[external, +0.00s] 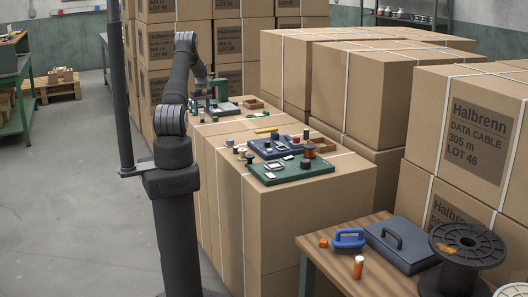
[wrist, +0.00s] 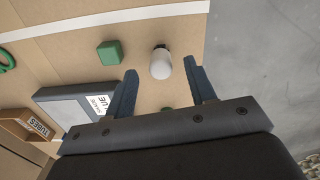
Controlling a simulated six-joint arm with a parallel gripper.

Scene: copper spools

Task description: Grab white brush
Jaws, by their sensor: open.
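In the wrist view, a white rounded object (wrist: 161,66) with a darker far end stands on a carton top. It may be the white brush seen nearly end-on; I cannot tell for sure. My gripper (wrist: 160,72) is open, with one dark finger on each side of it and a gap to both. The fingers do not visibly touch it. In the external view, my gripper (external: 198,103) is low over the far left end of the carton row. The white object is not clear there.
The carton edge drops to the floor on the right. In the external view, a blue tray (external: 259,149) and green board (external: 318,172) hold small items nearer.

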